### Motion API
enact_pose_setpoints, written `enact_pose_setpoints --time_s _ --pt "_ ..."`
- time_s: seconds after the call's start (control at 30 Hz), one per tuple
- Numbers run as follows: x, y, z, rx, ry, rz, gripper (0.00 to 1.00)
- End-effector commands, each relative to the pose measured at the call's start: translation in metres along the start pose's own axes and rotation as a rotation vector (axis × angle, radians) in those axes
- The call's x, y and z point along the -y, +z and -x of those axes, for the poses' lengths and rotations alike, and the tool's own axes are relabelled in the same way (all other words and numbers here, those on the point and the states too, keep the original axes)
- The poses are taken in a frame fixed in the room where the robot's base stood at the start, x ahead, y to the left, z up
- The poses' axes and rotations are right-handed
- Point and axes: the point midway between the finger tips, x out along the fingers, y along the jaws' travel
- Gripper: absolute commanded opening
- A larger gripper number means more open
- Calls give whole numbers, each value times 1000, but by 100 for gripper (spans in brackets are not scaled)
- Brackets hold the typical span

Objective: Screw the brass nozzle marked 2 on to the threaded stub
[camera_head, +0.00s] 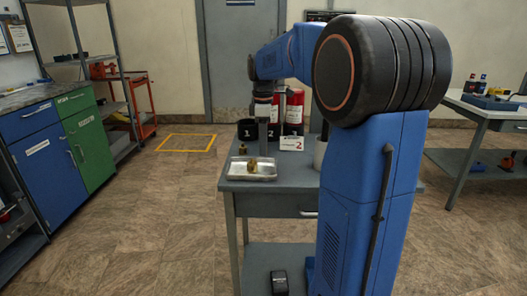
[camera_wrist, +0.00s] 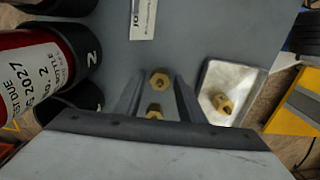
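My gripper (camera_wrist: 157,78) points down over the table, its two grey fingers apart. In the wrist view one brass hex piece (camera_wrist: 159,82) shows in the gap near the fingertips, and another (camera_wrist: 154,112) shows lower in the gap; I cannot tell that either is touched. A third brass piece (camera_wrist: 222,103) lies in the metal tray (camera_wrist: 245,76) to the right. In the head view my gripper (camera_head: 263,140) hangs by the tray (camera_head: 238,174); a brass piece (camera_head: 252,164) is in it and another (camera_head: 242,149) is behind it. No nozzle number is legible, and I cannot tell which piece is the stub.
The table front (camera_head: 280,194) is clear.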

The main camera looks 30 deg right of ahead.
Motion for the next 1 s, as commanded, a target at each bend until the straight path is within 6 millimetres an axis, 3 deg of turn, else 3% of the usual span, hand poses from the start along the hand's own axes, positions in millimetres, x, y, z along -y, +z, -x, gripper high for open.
enact_pose_setpoints --time_s 0.8,0.93,1.0 --pt "0 0 -2 0 1 0 36" --pt "0 0 -2 0 1 0 5" --pt "0 0 -2 0 1 0 5"
